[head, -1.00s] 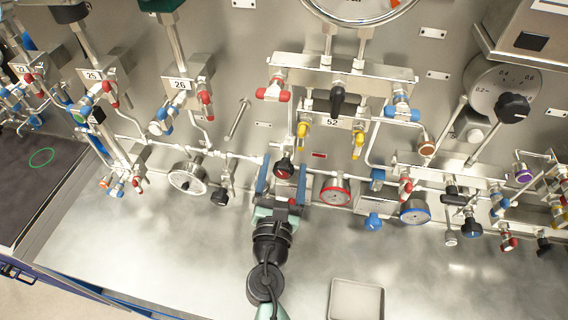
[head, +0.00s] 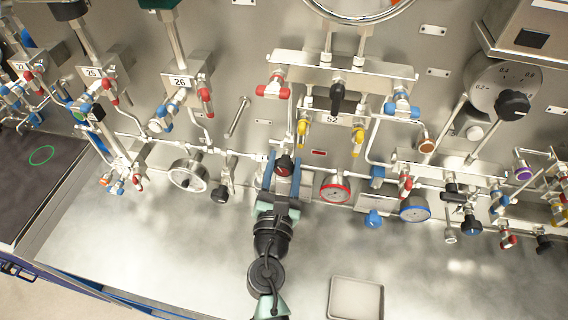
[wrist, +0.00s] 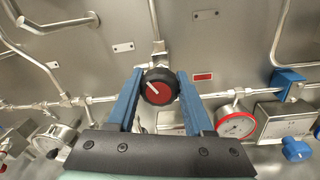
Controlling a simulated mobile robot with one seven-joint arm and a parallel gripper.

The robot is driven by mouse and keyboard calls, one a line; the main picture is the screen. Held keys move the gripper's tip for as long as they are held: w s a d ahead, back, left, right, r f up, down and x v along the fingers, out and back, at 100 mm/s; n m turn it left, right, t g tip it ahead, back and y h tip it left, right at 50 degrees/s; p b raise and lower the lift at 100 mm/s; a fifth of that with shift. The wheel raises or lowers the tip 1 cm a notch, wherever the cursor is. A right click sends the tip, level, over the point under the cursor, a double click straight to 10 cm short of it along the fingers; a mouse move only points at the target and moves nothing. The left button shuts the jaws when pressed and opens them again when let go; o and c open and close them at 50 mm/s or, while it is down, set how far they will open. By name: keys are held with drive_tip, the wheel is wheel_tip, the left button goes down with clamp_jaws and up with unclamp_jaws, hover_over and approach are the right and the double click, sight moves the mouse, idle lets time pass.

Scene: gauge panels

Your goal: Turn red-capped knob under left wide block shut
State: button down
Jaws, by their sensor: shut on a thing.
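The red-capped knob (head: 284,165) is black with a red face and sits on the pipework below the wide metal block (head: 342,66) in the head view. In the wrist view the knob (wrist: 159,86) faces me, with a short white mark slanting toward the upper left of its red cap. My gripper (head: 282,168) has its two blue fingers on either side of the knob, shut on it. In the wrist view my gripper (wrist: 157,92) shows the fingertips against the knob's left and right sides. The knob's stem is mostly hidden.
A red-rimmed gauge (head: 335,188) stands close on the right, with a blue knob (head: 373,219) beyond it. A white-faced gauge (head: 188,176) and a black knob (head: 220,194) are on the left. A shallow tray (head: 355,298) lies on the clear steel bench (head: 150,250).

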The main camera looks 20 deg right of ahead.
drive_tip(key=shift+f, duration=0.1)
drive_tip(key=m+b, duration=0.3)
drive_tip(key=shift+f, duration=0.15)
drive_tip(key=m+b, duration=0.2)
drive_tip(key=shift+m, duration=0.4)
drive_tip(key=m+h+b, duration=0.1)
drive_tip(key=m+b, duration=0.5)
drive_tip(key=shift+f+m, duration=0.1)
drive_tip(key=shift+m, duration=0.2)
drive_tip(key=m+b, duration=0.6)
drive_tip(key=shift+m+h+b, duration=0.3)
drive_tip(key=shift+m, duration=0.1)
drive_tip(key=m+b, duration=0.3)
drive_tip(key=m, duration=0.1)
drive_tip(key=shift+b, duration=0.35)
drive_tip(key=shift+m+b, duration=0.6)
drive_tip(key=shift+m, duration=0.3)
